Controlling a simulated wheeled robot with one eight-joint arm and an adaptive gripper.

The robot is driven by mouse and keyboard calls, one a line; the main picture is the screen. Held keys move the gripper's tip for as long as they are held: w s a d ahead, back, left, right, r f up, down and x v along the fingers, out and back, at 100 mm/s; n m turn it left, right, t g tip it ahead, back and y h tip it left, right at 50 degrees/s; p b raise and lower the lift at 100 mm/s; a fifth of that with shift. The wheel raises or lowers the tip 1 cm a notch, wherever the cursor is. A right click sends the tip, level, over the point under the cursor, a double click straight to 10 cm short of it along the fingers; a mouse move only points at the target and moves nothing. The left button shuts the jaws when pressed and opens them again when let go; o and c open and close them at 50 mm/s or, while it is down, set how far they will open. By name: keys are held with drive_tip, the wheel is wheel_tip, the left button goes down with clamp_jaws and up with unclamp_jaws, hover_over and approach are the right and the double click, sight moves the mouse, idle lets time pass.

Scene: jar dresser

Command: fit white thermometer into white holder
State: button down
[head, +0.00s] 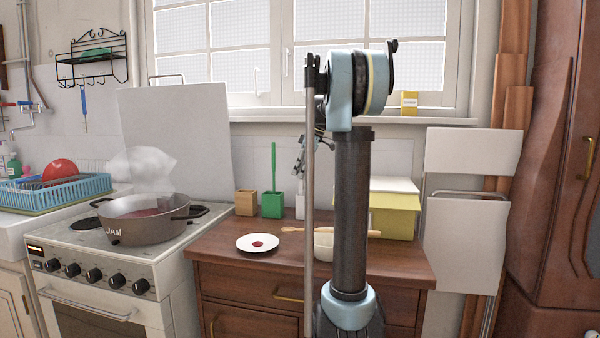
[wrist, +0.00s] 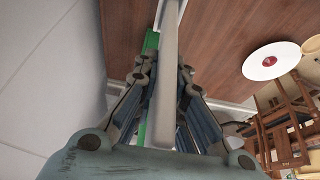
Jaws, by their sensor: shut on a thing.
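The white thermometer (wrist: 168,80) is a long pale bar that runs up the middle of the wrist view between the fingers. My gripper (wrist: 164,76) is shut on it. In the head view my gripper (head: 300,158) shows only in part, above the white holder and behind my arm. The white holder (head: 300,207) is a small block on the dresser, just right of the green holder (head: 272,206); its right side is partly covered by my arm. I cannot tell whether the thermometer's lower end is inside it or above it.
A green stick (head: 273,165) stands in the green holder, beside a wooden holder (head: 246,203). A white plate (head: 258,243) with a red spot, a bowl (head: 324,246) with a wooden spoon and a yellow box (head: 400,215) share the dresser. A pot (head: 145,220) stands on the stove.

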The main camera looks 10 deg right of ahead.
drive_tip(key=shift+f, duration=1.45)
drive_tip(key=c, duration=1.6)
unclamp_jaws()
drive_tip(key=v, duration=1.1)
drive_tip(key=shift+s+d+r, duration=0.1)
drive_tip(key=shift+d+r, duration=0.2)
drive_tip(key=shift+r, duration=0.05)
drive_tip(key=shift+r, duration=0.1)
drive_tip(key=shift+r, duration=5.9)
